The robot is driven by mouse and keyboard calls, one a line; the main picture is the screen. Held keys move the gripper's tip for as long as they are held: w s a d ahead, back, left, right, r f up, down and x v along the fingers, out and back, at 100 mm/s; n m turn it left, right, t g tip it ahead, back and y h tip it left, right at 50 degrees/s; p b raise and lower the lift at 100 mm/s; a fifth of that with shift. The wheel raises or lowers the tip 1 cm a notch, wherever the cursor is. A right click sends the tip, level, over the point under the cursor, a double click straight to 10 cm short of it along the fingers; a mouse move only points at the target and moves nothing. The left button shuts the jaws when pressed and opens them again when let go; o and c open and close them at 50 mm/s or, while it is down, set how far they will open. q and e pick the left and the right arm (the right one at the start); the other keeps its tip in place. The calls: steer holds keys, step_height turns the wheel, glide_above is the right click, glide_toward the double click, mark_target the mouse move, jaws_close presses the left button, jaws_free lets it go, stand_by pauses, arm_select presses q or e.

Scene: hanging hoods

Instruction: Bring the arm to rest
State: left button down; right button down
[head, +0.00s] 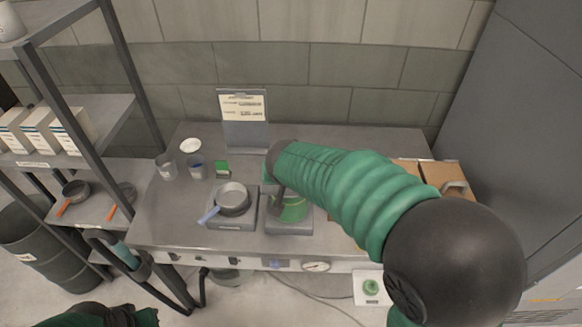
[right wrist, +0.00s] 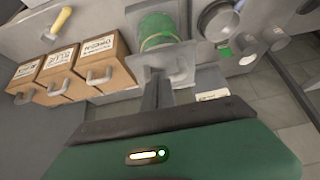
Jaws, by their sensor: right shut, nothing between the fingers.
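My right arm (head: 350,190), in a green ribbed sleeve, reaches from the lower right over the steel table. Its gripper (head: 279,203) points down beside a green pot (head: 293,209) on the right burner plate, partly hidden by the arm. In the right wrist view the gripper (right wrist: 157,92) is shut and empty, with the green pot (right wrist: 157,30) beyond its tip. I cannot tell whether they touch. A dark and green part of my body shows at the bottom left of the head view, but no left gripper is seen.
A pan (head: 233,198) sits on the left burner plate. Cups (head: 167,167), a white dish (head: 190,145) and a sign stand (head: 243,120) are behind. A shelf rack (head: 100,110) is at left, a grey wall panel at right.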

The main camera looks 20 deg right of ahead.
steer(key=s+f+n+g+y, duration=0.1)
steer(key=s+f+n, duration=0.1)
steer(key=s+f, duration=0.4)
steer(key=s+a+f+n+g+y+b, duration=0.1)
steer(key=s+f+n+g, duration=0.1)
steer(key=s+f, duration=0.5)
steer(key=s+n, duration=0.1)
steer(key=s, duration=0.4)
steer(key=shift+f+y, duration=0.3)
steer(key=shift+y, duration=0.1)
steer(key=shift+a, duration=0.15)
